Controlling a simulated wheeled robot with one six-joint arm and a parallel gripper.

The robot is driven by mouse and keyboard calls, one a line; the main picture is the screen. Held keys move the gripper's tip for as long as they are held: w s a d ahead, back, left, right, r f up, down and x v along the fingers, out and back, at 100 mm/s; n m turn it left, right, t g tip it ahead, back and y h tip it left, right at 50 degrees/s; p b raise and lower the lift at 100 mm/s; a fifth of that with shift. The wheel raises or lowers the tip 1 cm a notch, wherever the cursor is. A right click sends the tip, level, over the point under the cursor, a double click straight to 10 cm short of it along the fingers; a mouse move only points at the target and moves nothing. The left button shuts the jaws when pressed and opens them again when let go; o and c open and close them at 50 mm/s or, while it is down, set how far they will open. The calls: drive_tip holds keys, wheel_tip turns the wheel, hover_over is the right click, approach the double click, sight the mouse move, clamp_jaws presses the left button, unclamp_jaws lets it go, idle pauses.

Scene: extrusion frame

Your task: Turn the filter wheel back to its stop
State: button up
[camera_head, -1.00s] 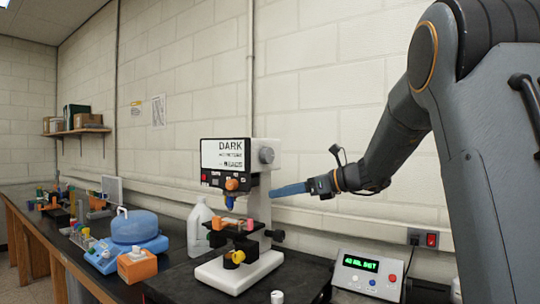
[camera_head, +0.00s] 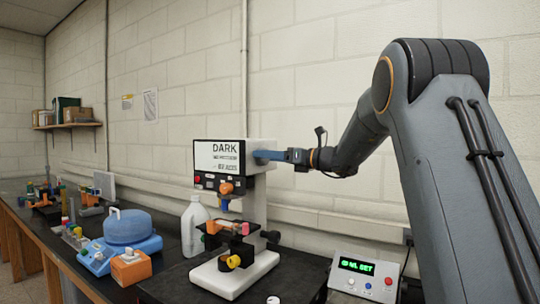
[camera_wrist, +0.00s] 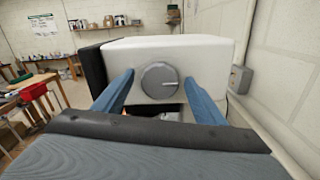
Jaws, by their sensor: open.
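The filter wheel is a round grey knob (camera_wrist: 160,80) on the side of the white microscope head (camera_wrist: 210,50). A pale line on its face points to the right in the wrist view. My gripper (camera_wrist: 158,88) is open, with one blue finger on each side of the knob and gaps to it on both sides. In the head view my gripper (camera_head: 264,155) reaches the right side of the microscope head and hides the knob. The microscope's front screen (camera_head: 218,156) reads "DARK" with smaller, blurred lines below.
A control box (camera_head: 365,274) with a green display stands right of the microscope. A white jug (camera_head: 194,225), a blue lidded device (camera_head: 125,230) and an orange block (camera_head: 131,267) stand to the left. The wall runs close behind; a grey wall box (camera_wrist: 240,79) is on it.

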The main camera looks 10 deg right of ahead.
drive_tip(key=c, duration=1)
drive_tip(key=shift+c, duration=0.2)
drive_tip(key=shift+f+n+b, duration=0.15)
drive_tip(key=shift+n+b, duration=0.15)
drive_tip(key=shift+b, duration=0.45)
drive_tip(key=n+b, duration=0.8)
drive_tip(key=b, duration=0.5)
drive_tip(key=n+b, duration=0.9)
drive_tip(key=b, duration=0.3)
drive_tip(key=shift+s+a+f+b, duration=0.1)
drive_tip(key=shift+a+b, duration=0.05)
drive_tip(key=shift+b, duration=0.25)
drive_tip(key=shift+n, duration=0.3)
